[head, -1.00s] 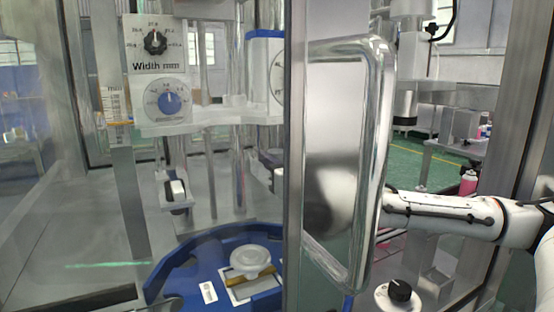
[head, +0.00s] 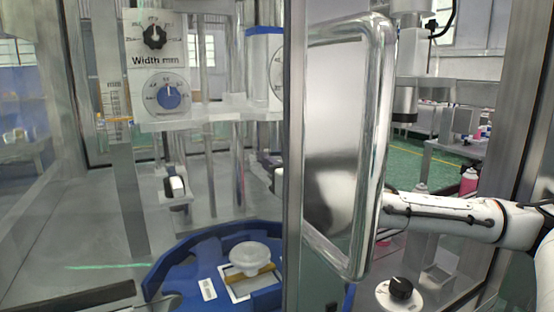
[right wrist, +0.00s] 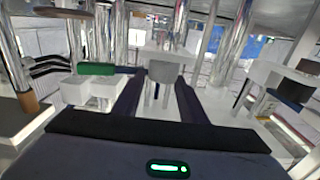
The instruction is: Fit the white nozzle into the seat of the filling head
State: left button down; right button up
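In the head view my right arm (head: 440,212) comes in from the right and passes behind the steel door panel, so its gripper is mostly hidden. In the right wrist view my right gripper (right wrist: 160,88) shows two dark fingers, apart. A pale, tapered part (right wrist: 163,72) fills the space between the fingertips. It may be the nozzle, but I cannot tell whether the fingers grip it or it stands behind them. I cannot clearly make out the seat of the filling head.
The steel door panel (head: 335,150) and its handle (head: 378,130) block the view. A round white part (head: 256,256) sits in the blue tray (head: 185,262). Steel columns (right wrist: 122,35) crowd the space around the gripper.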

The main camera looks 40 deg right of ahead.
jog(key=shift+o, duration=0.9)
jog(key=shift+a+f, duration=0.1)
jog(key=shift+f, duration=0.1)
jog(key=shift+s+a, duration=0.1)
jog(key=shift+s, duration=0.45)
pick_arm(q)
notch_tip(320, 180, down, 8)
jog(key=w+d+b, duration=0.1)
jog(key=d+b, duration=0.1)
jog(key=b, duration=1.1)
jog(key=shift+h, duration=0.3)
pick_arm(e)
jog(key=v, duration=1.1)
jog(key=shift+r, duration=0.2)
pick_arm(q)
jog(key=shift+a, duration=0.1)
pick_arm(e)
jog(key=shift+w, duration=0.1)
